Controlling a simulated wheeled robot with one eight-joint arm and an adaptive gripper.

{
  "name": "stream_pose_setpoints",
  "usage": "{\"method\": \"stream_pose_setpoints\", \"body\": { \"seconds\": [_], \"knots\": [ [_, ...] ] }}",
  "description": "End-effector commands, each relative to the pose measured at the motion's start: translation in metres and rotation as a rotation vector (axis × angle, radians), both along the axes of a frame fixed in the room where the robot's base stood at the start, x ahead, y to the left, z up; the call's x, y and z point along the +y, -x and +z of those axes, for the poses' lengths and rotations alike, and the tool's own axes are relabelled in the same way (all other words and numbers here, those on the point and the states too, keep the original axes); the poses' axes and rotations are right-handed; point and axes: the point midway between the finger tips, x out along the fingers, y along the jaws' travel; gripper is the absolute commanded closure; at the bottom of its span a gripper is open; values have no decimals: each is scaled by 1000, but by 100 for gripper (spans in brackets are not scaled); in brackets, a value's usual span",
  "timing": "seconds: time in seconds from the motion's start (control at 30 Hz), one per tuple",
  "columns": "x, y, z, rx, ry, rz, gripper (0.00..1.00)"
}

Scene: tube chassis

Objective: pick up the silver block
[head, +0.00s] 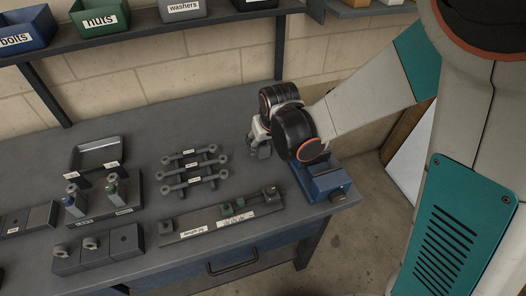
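No block stands out as clearly silver. Grey blocks sit in a row (98,248) at the bench's front left, two of them with small light rings on top. More grey blocks (28,220) lie at the left edge, partly cut off by the picture. My gripper (260,150) hangs above the right part of the bench, well to the right of these blocks and behind the blue vise. Its fingers are small and partly hidden by my wrist, so whether they are open or shut is unclear.
A blue vise (326,182) stands at the bench's right end, close to my wrist. Linked grey rods (195,168), a long labelled fixture (200,226) and a stand with two small posts (124,202) occupy the middle. A shelf (150,40) with labelled bins hangs behind.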

Motion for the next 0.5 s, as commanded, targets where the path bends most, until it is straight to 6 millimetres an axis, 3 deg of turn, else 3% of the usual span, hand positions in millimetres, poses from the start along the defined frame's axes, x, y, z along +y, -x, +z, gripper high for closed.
{"method": "stream_pose_setpoints", "body": {
  "seconds": [0.03, 0.17, 0.43, 0.5],
  "knots": [
    [1, -2, -13, 0, 0, 0, 45],
    [2, -8, -26, 0, 0, 0, 45],
    [3, -9, -26, 0, 0, 0, 45],
    [3, -9, -26, 0, 0, 0, 61]
  ]
}}
